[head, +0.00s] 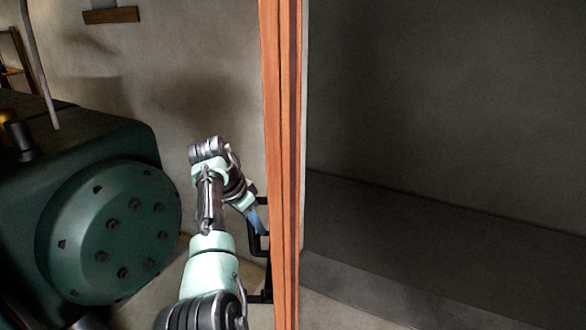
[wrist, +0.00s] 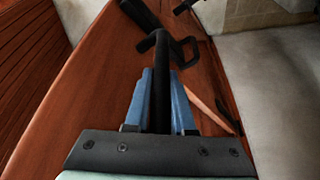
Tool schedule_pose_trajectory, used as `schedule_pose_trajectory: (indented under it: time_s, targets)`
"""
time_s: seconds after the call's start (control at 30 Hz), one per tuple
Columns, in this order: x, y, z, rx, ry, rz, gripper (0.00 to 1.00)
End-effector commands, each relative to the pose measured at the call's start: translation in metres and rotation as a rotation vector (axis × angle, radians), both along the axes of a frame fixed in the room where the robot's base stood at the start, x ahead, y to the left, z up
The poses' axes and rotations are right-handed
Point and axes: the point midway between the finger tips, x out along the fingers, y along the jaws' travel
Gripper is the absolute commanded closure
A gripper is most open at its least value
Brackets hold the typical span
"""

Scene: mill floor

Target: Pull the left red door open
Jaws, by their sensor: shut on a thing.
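The red door (head: 281,120) stands swung out, almost edge-on to the head camera, with an open dim space to its right. In the wrist view its reddish-brown face (wrist: 95,85) fills the middle. A black bar handle (head: 264,241) is fixed on the door's left side; it also shows in the wrist view (wrist: 161,52). My gripper (head: 260,222) is at the handle. In the wrist view its blue fingers (wrist: 162,88) are shut on the handle bar, one on each side. Part of the handle is hidden between the fingers.
A large dark green machine with a round bolted cover (head: 112,232) stands at the left, close to my arm. A grey wall (head: 450,90) and dark raised floor (head: 430,235) lie right of the door. A wooden strip (head: 111,15) is on the back wall.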

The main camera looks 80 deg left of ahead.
Motion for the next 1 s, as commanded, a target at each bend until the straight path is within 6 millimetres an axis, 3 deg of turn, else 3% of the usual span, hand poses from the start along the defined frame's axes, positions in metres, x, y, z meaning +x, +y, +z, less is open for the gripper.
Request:
schedule_pose_trajectory:
  time_s: [0.23,0.7,0.73,0.8,0.9,1.0]
  targets:
    - [-0.026,0.008,-0.001,-0.007,0.000,0.002,1.00]
    - [-0.031,0.009,-0.001,-0.007,0.000,0.003,1.00]
    - [-0.031,0.009,-0.001,-0.007,0.000,0.003,0.76]
    - [-0.031,0.009,-0.001,-0.007,0.000,0.003,0.63]
    - [-0.031,0.010,-0.001,-0.006,0.001,0.003,0.48]
    - [-0.031,0.010,-0.001,-0.004,0.000,0.003,0.48]
